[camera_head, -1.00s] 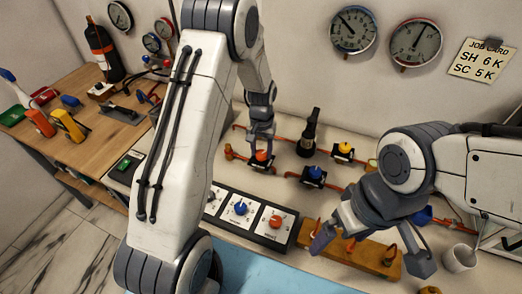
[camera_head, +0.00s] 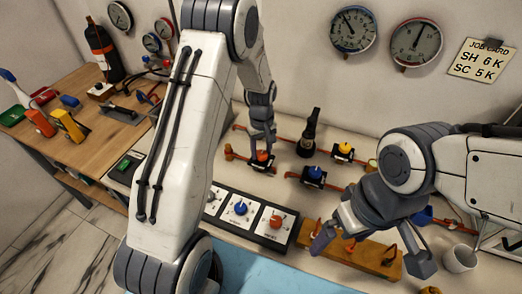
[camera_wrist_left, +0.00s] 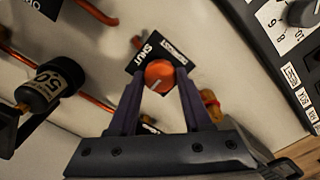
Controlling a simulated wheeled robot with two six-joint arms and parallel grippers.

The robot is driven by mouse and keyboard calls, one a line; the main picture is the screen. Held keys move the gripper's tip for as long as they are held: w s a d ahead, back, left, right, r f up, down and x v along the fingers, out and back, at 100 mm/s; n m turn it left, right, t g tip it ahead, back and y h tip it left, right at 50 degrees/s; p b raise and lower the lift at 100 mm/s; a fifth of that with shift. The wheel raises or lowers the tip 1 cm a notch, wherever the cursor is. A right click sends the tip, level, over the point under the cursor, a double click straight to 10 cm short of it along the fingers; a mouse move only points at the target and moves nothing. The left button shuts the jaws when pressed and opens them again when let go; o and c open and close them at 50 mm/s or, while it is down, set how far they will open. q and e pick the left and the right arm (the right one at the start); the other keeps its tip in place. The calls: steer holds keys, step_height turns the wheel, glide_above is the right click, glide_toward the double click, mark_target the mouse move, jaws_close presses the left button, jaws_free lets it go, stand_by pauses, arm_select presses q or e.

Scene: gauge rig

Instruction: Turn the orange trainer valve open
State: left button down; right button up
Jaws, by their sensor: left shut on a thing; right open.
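The orange trainer valve (camera_head: 262,157) is a round knob on a black plate on a copper pipe at the back of the bench. My left gripper (camera_head: 262,148) comes down on it from above and is shut on the knob. In the left wrist view the knob (camera_wrist_left: 159,75) sits between both fingertips, with a pale mark across its lower part. A label beside it reads SHUT (camera_wrist_left: 145,54); another plate edge below is mostly hidden by the gripper. My right gripper (camera_head: 372,248) is open and empty above a wooden block.
A blue valve (camera_head: 314,174) and a yellow valve (camera_head: 343,149) sit to the right on the same pipework, by a black bottle-shaped part (camera_head: 308,133). A panel of dials (camera_head: 256,217) lies in front. The wooden block (camera_head: 312,232) with upright pegs is front right.

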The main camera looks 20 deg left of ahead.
mark_target(262, 153)
stand_by(0.4)
arm_select(q)
steer(key=shift+c, duration=1.6)
jaws_free()
steer(key=shift+r, duration=0.15)
step_height(262, 153, up, 10)
steer(key=b, duration=0.1)
steer(key=shift+r+b, duration=0.15)
steer(key=shift+b, duration=0.2)
